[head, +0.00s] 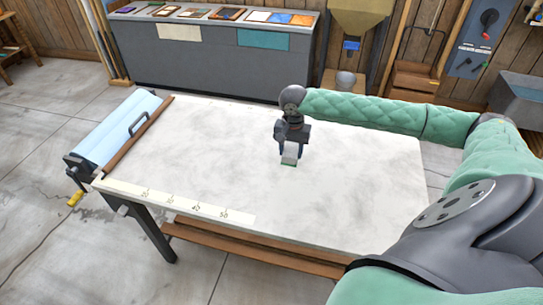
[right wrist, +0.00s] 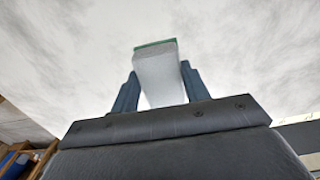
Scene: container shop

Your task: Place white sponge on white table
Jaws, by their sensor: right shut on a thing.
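The white sponge (head: 290,155) is a small pale block with a green layer at its lower end. My right gripper (head: 290,149) is shut on it over the middle of the white table (head: 220,150). In the right wrist view, the sponge (right wrist: 160,80) sits between the two dark fingers of my right gripper (right wrist: 157,88), its green end pointing away from the palm. The green end is at or just above the tabletop; I cannot tell whether it touches. My left gripper is not in view.
A blue roll holder with a wooden bar (head: 140,135) is fixed at the table's left end. A ruler strip (head: 180,202) runs along the front edge. The tabletop is otherwise clear. A grey counter with samples (head: 210,60) stands behind.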

